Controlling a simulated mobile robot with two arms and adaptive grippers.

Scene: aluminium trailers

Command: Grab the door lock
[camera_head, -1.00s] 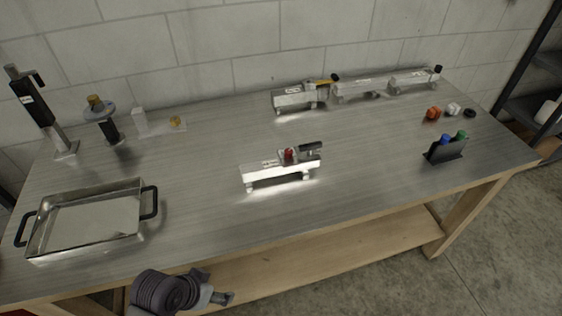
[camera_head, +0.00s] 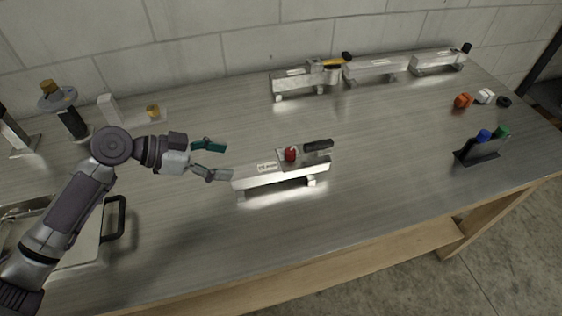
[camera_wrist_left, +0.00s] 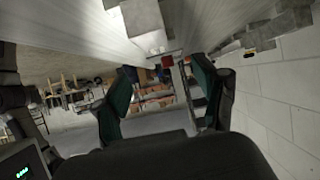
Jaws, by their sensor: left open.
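An aluminium trailer piece (camera_head: 268,176) stands near the middle of the bench, with a red knob (camera_head: 290,154) and a black handle-like part (camera_head: 318,145) on top. I cannot tell for sure which part is the door lock. My left gripper (camera_head: 224,160) is open and empty at the left end of this piece. Its lower finger appears close to that end; contact cannot be told. In the left wrist view the open fingers (camera_wrist_left: 163,88) frame a distant background, and a small red part (camera_wrist_left: 168,59) shows between them. My right gripper is not in view.
More aluminium pieces (camera_head: 375,69) stand along the back, one with a yellow and black handle (camera_head: 336,62). A metal tray (camera_head: 88,243) lies front left under my arm. A dark holder (camera_head: 478,151) with blue and green items stands right. The front middle is clear.

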